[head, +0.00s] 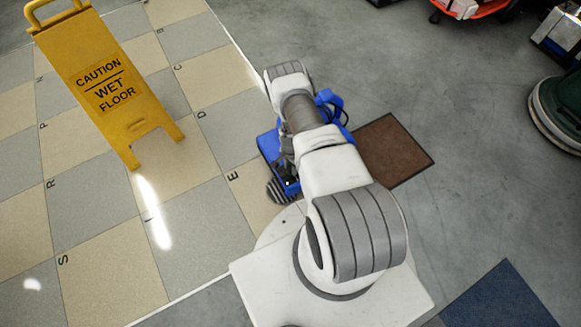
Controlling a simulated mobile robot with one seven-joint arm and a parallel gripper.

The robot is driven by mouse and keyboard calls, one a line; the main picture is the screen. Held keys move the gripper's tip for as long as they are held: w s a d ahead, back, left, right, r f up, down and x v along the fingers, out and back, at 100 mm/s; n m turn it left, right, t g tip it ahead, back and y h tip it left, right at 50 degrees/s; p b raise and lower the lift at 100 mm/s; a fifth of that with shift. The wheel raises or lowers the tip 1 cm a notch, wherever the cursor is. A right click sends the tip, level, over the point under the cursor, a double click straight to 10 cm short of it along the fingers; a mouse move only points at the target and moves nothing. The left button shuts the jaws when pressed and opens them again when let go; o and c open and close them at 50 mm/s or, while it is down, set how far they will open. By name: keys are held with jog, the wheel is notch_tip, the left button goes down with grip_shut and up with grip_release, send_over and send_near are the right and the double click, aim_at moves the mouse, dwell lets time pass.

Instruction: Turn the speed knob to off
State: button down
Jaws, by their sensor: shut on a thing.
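A small blue machine (268,147) stands on the floor at the middle of the head view, beyond my base and partly behind my arm. It has a dark top part with a small green light and a blue handle (331,103) on its right side. The speed knob cannot be made out; my arm and the dark parts hide it. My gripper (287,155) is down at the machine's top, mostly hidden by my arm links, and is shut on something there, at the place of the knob. Its fingertips and the knob's setting cannot be seen.
A yellow wet-floor sign (108,82) stands at the upper left on lettered floor tiles (95,215). A brown mat (394,151) lies right of the machine, a blue mat (500,300) at the lower right. A green round machine (560,110) is at the right edge. Grey floor between is clear.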

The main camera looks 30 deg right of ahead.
jog(key=shift+n, duration=0.3)
jog(key=n, duration=0.4)
jog(key=shift+n, duration=0.3)
jog(key=n, duration=0.4)
jog(key=shift+n, duration=0.3)
jog(key=n, duration=0.5)
jog(key=shift+n, duration=2.5)
jog(key=shift+c, duration=2.3)
grip_release()
